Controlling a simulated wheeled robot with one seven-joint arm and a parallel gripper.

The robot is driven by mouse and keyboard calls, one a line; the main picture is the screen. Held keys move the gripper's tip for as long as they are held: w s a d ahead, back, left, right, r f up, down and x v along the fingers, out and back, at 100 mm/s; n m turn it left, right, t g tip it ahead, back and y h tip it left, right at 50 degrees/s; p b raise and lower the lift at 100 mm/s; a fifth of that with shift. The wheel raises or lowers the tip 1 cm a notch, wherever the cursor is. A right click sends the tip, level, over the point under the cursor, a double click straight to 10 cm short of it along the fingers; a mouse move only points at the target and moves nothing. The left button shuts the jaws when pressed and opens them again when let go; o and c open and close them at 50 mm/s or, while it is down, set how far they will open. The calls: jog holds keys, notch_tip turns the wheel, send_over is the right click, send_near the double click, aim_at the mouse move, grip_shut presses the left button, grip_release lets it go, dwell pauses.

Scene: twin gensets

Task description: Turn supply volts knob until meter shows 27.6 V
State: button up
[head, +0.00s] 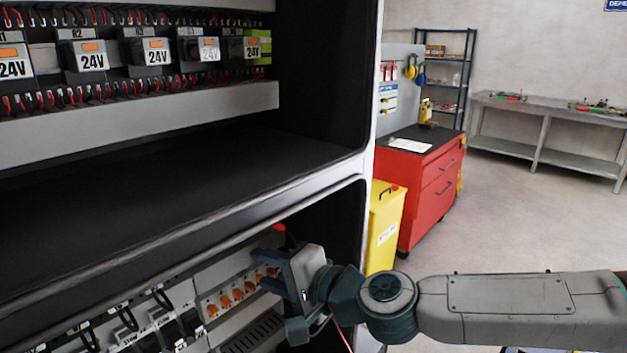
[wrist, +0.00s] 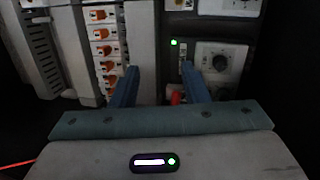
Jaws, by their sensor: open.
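In the wrist view a round dark knob (wrist: 220,63) sits on a light square plate, on a dark panel at the right. Its label is too small to read, so I cannot tell if it is the supply volts knob. No readable voltage meter shows in either view. My gripper (wrist: 160,76) is open and empty, its two blue fingers apart in front of the panel. The knob is just right of the right finger, not between the fingers. In the head view my gripper (head: 266,271) reaches into the lower cabinet bay and hides part of it.
A green light (wrist: 174,42) glows on the panel. A small red part (wrist: 177,97) shows between the fingers. Orange-switched modules (wrist: 104,50) stand left. A red cable (wrist: 18,163) runs at lower left. The cabinet shelf (head: 180,185) lies above my gripper.

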notch_tip(320, 180, down, 18)
jog(key=s+a+r+n+g+h, duration=0.1)
jog(key=s+a+n+g+h, duration=0.15)
jog(key=n+g+h, duration=0.2)
jog(key=s+d+f+n+g+h, duration=0.1)
jog(key=d+f+g+h, duration=0.1)
jog(key=d+f+h, duration=0.35)
jog(key=s+d+r+h, duration=0.1)
jog(key=s+d+r, duration=0.3)
jog(key=d, duration=0.6)
jog(key=s+d+r+h, duration=0.2)
jog(key=d+r, duration=0.4)
jog(key=d, duration=0.4)
jog(key=shift+s+r+t, duration=0.15)
jog(key=shift+s+t, duration=0.2)
jog(key=shift+s, duration=0.55)
